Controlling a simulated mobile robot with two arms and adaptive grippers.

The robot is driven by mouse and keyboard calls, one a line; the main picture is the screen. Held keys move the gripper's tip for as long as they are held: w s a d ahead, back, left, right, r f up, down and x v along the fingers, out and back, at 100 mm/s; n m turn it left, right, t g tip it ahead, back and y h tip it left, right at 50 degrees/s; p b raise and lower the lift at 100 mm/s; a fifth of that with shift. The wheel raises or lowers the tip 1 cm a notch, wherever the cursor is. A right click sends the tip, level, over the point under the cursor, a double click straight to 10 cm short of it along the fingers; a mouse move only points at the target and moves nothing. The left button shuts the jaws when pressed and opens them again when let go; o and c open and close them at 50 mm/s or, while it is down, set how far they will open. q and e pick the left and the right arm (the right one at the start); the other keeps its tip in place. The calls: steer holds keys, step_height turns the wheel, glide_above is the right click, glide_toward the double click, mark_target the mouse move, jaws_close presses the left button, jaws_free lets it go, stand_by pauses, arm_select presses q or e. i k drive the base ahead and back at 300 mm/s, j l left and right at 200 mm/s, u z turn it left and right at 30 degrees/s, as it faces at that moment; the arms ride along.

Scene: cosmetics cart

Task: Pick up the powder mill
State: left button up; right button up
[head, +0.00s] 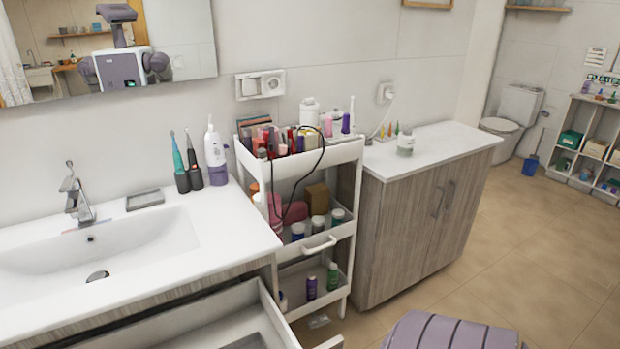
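I cannot tell for certain which thing is the powder mill. A small jar with a pale lid (405,143) stands upright on the white-topped cabinet, right of the cart. The white cart (345,152) holds many small cosmetics on its top tier, among them a white-capped container (309,112) at the back and a purple bottle (346,123). Labels are too small to read. Neither of my grippers shows directly in the head view, and the mirror reflection of my body does not show their state.
The sink counter (250,243) is at left, with toothbrushes and a white oral irrigator (215,152) by the wall. A drawer (190,335) stands open below it. The wooden cabinet (415,225) adjoins the cart.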

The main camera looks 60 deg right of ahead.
mark_target(406, 143)
steer(key=z, duration=2.4)
steer(key=u, duration=0.4)
steer(key=i+u, duration=0.1)
steer(key=u, duration=0.75)
steer(key=i+l+u, duration=0.1)
steer(key=u, duration=0.3)
steer(key=l+u, duration=0.15)
steer(key=u, duration=0.25)
steer(key=i+l+u, duration=0.1)
steer(key=u, duration=0.3)
steer(key=l+z, duration=0.45)
steer(key=l, duration=0.4)
steer(key=l+z, duration=0.15)
steer(key=l, duration=0.45)
steer(key=l+z, duration=0.15)
steer(key=l, duration=0.5)
steer(key=i, duration=0.05)
